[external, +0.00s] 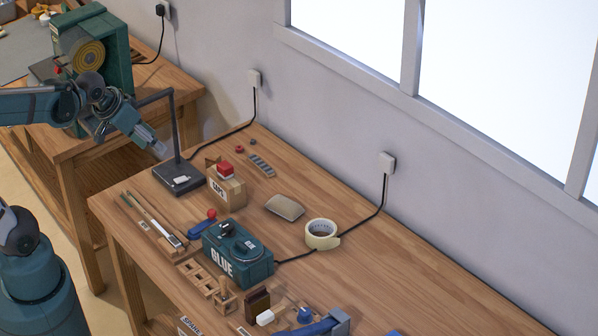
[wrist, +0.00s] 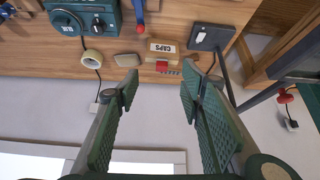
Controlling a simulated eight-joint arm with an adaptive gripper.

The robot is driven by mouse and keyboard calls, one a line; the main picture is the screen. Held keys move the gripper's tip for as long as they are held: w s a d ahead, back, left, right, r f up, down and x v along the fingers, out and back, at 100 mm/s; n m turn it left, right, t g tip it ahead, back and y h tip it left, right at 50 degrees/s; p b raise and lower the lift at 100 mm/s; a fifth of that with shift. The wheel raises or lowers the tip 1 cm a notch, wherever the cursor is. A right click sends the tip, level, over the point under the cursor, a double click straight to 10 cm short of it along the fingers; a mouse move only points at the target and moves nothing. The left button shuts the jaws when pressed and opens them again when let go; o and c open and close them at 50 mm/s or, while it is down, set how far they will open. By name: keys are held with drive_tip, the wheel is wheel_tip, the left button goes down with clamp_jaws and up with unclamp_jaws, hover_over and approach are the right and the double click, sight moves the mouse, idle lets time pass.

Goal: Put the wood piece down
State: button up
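My gripper (external: 160,148) is raised in the air beside the lamp, over the left end of the bench. In the wrist view my gripper (wrist: 159,82) has its two green ribbed fingers wide apart, with nothing between them. I cannot tell which thing is the wood piece. A wooden rack with holes (external: 197,277) and a small wooden part (external: 225,300) stand on the bench in front of the glue box. A dark brown block (external: 257,304) stands to their right. All are well away from my gripper.
The green glue box (external: 237,258), tape roll (external: 322,234), tan rounded block (external: 285,207), caps box (external: 226,191) and lamp base (external: 180,180) occupy the bench. A green machine (external: 112,45) stands on the other table. The bench's right part has bare room.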

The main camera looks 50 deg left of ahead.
drive_tip(key=s+d, duration=0.2)
drive_tip(key=s, duration=0.4)
drive_tip(key=shift+f+m+t, duration=0.15)
drive_tip(key=shift+m+t, duration=0.15)
drive_tip(key=shift+m, duration=0.1)
idle(1.0)
